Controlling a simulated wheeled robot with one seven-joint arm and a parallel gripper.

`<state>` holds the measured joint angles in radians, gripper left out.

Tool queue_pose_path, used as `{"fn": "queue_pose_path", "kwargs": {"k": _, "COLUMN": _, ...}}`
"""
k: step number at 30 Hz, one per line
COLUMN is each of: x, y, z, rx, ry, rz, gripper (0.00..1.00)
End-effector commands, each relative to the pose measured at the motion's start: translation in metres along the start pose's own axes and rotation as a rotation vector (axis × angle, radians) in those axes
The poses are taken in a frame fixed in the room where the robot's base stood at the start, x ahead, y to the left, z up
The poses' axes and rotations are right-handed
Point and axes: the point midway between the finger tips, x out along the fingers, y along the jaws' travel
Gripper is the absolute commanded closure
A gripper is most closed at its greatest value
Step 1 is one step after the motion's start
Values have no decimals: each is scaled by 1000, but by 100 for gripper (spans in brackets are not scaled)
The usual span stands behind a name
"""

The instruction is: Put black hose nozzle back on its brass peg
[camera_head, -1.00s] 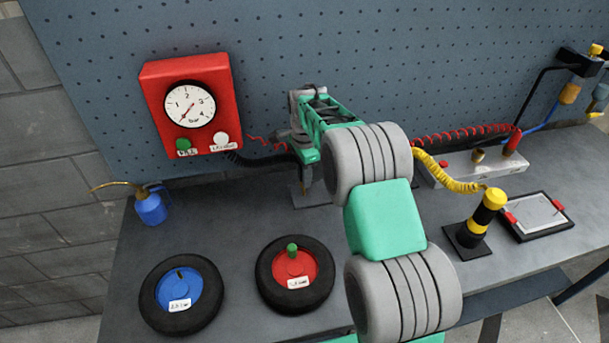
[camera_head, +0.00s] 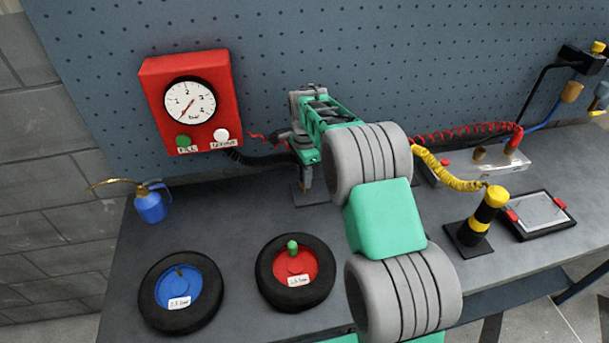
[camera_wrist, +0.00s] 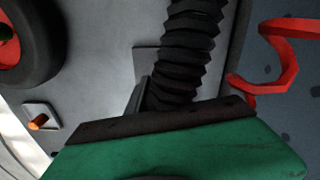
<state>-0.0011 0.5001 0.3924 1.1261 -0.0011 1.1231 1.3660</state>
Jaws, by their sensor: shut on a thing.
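My gripper (camera_head: 305,180) is low over the back of the bench in the head view, left of my grey arm joints. It is shut on the black nozzle, which is mostly hidden. The black ribbed hose (camera_head: 250,159) runs to it from the red gauge box; it fills the upper middle of the wrist view (camera_wrist: 190,50). In the wrist view a short brass-orange peg (camera_wrist: 40,122) stands on a pale square plate, apart from my gripper. A dark square plate (camera_head: 309,196) lies beneath my gripper; I cannot tell whether a peg stands on it.
The red gauge box (camera_head: 187,100) hangs on the pegboard. Two tyres (camera_head: 268,290) lie on the bench at front left. A blue oil can (camera_head: 150,207), a black-and-yellow post (camera_head: 483,220), a clipboard (camera_head: 540,214) and a red coiled hose (camera_head: 465,133) are around.

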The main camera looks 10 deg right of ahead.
Motion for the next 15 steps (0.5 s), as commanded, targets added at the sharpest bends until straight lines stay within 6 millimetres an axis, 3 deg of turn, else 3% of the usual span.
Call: {"fn": "queue_pose_path", "kwargs": {"k": 15, "x": 14, "y": 0, "z": 0, "rx": 0, "ry": 0, "rz": 0, "gripper": 100}}
